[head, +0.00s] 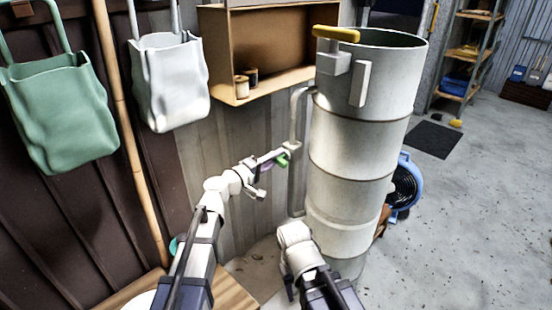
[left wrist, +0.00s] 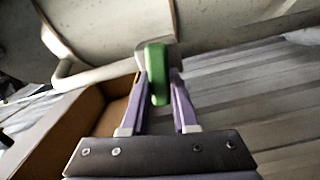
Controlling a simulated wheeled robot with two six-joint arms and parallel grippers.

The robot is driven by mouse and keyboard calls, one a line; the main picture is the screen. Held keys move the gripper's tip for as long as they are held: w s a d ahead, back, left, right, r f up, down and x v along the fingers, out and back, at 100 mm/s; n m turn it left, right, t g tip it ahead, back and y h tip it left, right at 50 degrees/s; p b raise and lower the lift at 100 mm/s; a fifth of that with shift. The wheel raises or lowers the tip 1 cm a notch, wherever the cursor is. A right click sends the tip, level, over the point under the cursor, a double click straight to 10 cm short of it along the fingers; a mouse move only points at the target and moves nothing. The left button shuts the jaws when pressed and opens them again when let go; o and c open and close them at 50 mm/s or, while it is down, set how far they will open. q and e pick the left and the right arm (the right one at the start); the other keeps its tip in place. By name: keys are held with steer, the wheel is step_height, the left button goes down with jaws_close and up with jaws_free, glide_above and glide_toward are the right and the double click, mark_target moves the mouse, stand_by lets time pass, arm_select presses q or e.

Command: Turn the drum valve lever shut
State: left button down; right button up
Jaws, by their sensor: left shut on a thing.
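The drum (head: 357,145) is a tall pale cylinder with a thin grey pipe (head: 296,185) along its left side. A green lever (head: 283,161) sits at a small valve body on this pipe. My left gripper (head: 271,160) reaches it from the left. In the left wrist view the green lever (left wrist: 157,75) lies between my two purple fingers, which are shut on it. There the lever stands across the line of the pipe (left wrist: 225,45). My right arm (head: 297,245) shows in front of the drum, but its gripper is not visible.
A yellow handle (head: 336,33) tops a bracket on the drum rim. A brown shelf box (head: 262,60) is on the wall behind. Green (head: 62,105) and white (head: 170,85) bags hang at left. A blue fan (head: 405,188) stands right of the drum. The floor at right is mostly clear.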

arm_select(q)
steer(key=shift+f+n, duration=0.1)
steer(key=shift+n, duration=0.9)
steer(key=c, duration=0.7)
jaws_free()
steer(key=v, duration=0.7)
steer(key=shift+s+a, duration=0.3)
steer(key=shift+a, duration=0.05)
